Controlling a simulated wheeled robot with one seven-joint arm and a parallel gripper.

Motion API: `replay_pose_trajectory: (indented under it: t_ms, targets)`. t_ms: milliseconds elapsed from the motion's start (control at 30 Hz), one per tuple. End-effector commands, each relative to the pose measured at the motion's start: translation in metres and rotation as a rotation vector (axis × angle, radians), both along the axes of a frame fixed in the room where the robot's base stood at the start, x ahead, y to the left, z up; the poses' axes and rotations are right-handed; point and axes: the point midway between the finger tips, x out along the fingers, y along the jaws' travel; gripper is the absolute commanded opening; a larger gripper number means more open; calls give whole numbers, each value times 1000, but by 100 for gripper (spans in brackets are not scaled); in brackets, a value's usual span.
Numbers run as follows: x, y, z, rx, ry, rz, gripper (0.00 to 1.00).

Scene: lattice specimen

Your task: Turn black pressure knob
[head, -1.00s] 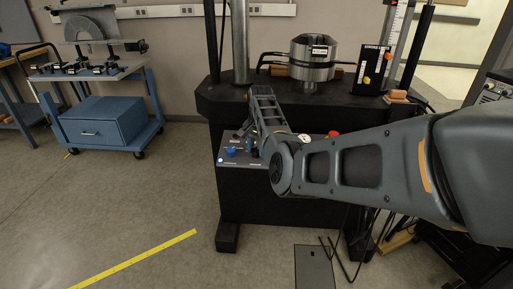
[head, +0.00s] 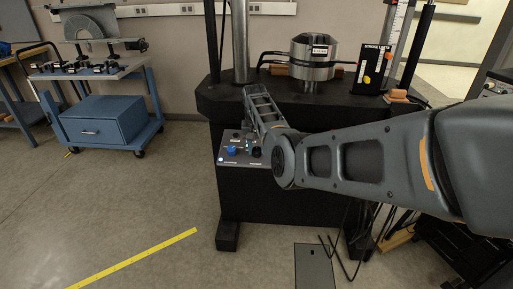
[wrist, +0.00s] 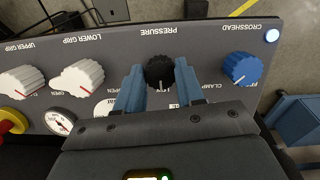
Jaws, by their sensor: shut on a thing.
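The black pressure knob (wrist: 159,72) sits on the grey control panel (wrist: 215,40), below the PRESSURE label in the wrist view. My gripper (wrist: 159,67) has its two blue fingers on either side of the knob and is shut on it. The knob's pointer line faces toward the gripper body. In the head view the panel (head: 226,160) shows on the front of the black machine, and my arm hides its right part and the gripper's hold.
A blue crosshead knob (wrist: 243,68) is right of the fingers. Two white grip knobs (wrist: 83,77), a dial gauge (wrist: 60,121) and a red-and-yellow button (wrist: 12,121) are left. A blue cart (head: 100,115) stands at left; floor between is clear.

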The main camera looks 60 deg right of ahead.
Motion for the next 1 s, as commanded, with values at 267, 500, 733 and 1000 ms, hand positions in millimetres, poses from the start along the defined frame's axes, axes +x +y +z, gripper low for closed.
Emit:
replay_pose_trajectory:
  t_ms: [267, 500, 733, 1000]
  targets:
    - [0, -1, 1, -3, -3, -1, 7]
    - [0, -1, 1, -1, -2, -1, 60]
    - [0, 0, 0, 0, -1, -1, 63]
    - [1, 1, 25, -4, -3, -1, 63]
